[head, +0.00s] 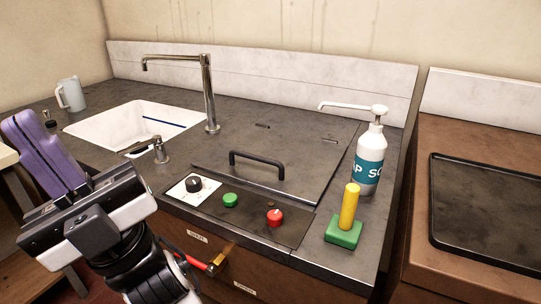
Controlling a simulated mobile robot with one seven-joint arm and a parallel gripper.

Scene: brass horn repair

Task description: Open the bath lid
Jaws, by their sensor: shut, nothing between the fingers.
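The bath lid (306,160) is a dark flat panel in the worktop, lying shut and level with the surface around it. A black bar handle (257,162) stands up near its front edge. My gripper (36,145), with purple fingers, is at the far left of the head view. It is shut and empty, well to the left of the lid and apart from the handle. Its fingers point up and left in the picture, in front of the sink area.
A control panel with a black knob (194,184), green button (230,200) and red knob (274,217) lies before the lid. A soap bottle (369,163) and yellow-and-green block (344,230) stand right. A tall tap (208,90) and sink (126,120) are left. A red lever (200,265) juts below.

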